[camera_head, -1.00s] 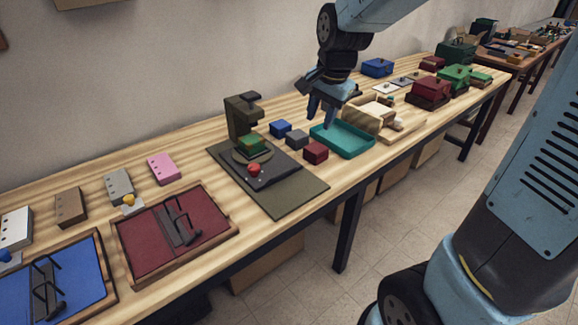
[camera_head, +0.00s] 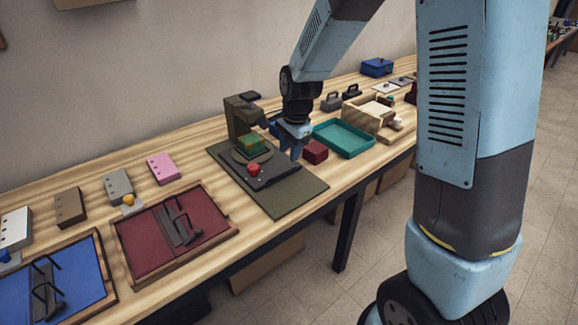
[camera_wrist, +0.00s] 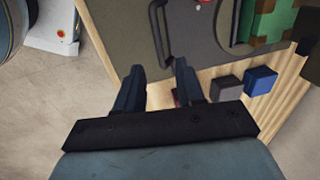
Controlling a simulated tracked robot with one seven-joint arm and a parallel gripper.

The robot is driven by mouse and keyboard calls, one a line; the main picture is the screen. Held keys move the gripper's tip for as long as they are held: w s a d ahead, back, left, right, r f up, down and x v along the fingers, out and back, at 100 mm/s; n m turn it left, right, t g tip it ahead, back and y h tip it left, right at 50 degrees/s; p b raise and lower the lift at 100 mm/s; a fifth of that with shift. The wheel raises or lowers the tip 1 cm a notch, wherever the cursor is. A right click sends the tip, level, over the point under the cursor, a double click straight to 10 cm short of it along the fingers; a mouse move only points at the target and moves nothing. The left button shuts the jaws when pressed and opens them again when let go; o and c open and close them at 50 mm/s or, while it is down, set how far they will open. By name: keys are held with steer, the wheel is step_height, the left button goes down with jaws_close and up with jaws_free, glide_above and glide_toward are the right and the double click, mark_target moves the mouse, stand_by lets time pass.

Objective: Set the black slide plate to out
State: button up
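The black slide plate (camera_head: 276,174) lies on the olive base board (camera_head: 290,196) in front of the olive upright stand. In the wrist view the plate (camera_wrist: 198,42) shows a dark bar handle (camera_wrist: 160,38) at its left end. A red knob (camera_head: 254,168) sits by the plate, and a green block with brown corners (camera_head: 252,144) stands behind the knob. My gripper (camera_head: 290,150) is above the plate's right end. In the wrist view my gripper (camera_wrist: 158,70) has its two fingers apart with nothing between them, just short of the handle.
A maroon block (camera_head: 316,152) and a teal tray (camera_head: 345,138) stand right of the board. In the wrist view a grey block (camera_wrist: 226,88) and a blue block (camera_wrist: 260,80) lie close to my fingers. A maroon panel (camera_head: 160,235) lies to the left.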

mark_target(287, 171)
steer(key=f, duration=0.4)
steer(key=w+f, duration=0.1)
steer(key=f, duration=0.2)
steer(key=shift+a+f, duration=0.1)
steer(key=shift+a, duration=0.3)
jaws_close()
steer(key=shift+w, duration=0.1)
